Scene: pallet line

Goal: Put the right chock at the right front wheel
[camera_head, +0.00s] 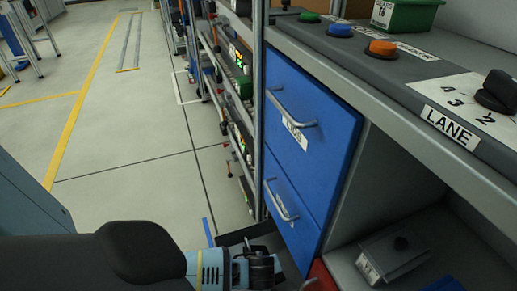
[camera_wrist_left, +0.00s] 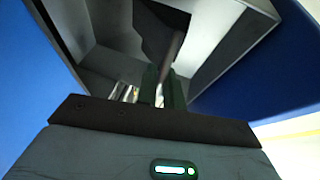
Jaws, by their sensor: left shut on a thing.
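No chock and no wheel can be made out in either view. My left gripper (camera_head: 264,270) is low beside the blue drawer cabinet, at a dark open tray or drawer (camera_head: 236,238). In the left wrist view its two dark green fingers (camera_wrist_left: 162,88) are close together at a grey bar (camera_wrist_left: 173,50), in front of a grey open box (camera_wrist_left: 215,42). They are shut on this bar; whether it is a handle I cannot tell. A dark piece (camera_wrist_left: 152,28) shows behind it. My right gripper is in neither view.
The blue cabinet has two shut drawers, upper (camera_head: 315,105) and lower (camera_head: 292,205), with metal handles. A counter with coloured buttons (camera_head: 383,48) and a black knob overhangs a shelf holding a grey box (camera_head: 392,255). Racks stand behind the cabinet.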

